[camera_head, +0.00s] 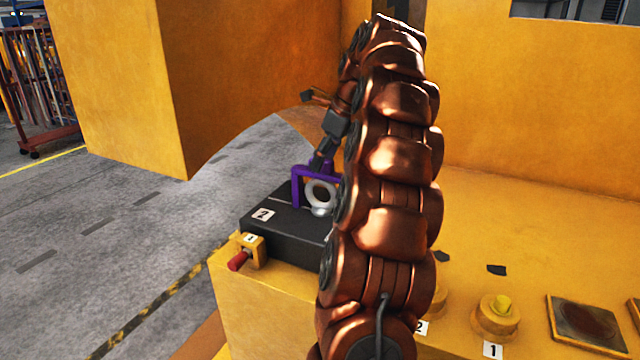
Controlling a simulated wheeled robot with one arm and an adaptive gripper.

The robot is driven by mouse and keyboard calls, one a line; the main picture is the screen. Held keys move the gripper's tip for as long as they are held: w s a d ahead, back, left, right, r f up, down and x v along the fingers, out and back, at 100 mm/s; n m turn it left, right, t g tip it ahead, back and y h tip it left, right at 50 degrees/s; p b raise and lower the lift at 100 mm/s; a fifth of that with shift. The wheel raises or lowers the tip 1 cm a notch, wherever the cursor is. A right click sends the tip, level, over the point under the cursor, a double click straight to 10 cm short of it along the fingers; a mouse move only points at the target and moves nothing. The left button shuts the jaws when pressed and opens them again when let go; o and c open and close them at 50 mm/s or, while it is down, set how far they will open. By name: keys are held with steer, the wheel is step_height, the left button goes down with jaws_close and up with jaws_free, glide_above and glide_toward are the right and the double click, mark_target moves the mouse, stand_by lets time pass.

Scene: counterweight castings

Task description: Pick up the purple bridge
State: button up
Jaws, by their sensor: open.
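The purple bridge (297,188) is a thin angular frame standing on a black block marked 2 (283,222). Its left leg and top bar show; its right part is hidden behind my arm. A pale metal ring (320,193) stands on the block, just in front of the bridge. My gripper (322,152) is partly hidden behind my copper arm. Its dark finger parts hang just above and behind the bridge's top bar; I cannot tell whether they touch it. The gripper is open, and nothing shows held in it.
The block rests on a yellow ledge (540,230). A red-tipped yellow fitting (247,255) is at its front left. A round yellow knob (496,316) and a dark square plate (585,325) are at right. Large yellow walls (250,80) rise behind. Grey floor lies open at left.

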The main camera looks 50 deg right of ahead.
steer(key=shift+p+x, duration=0.5)
steer(key=shift+x, duration=2.15)
steer(key=shift+d, duration=0.15)
jaws_close()
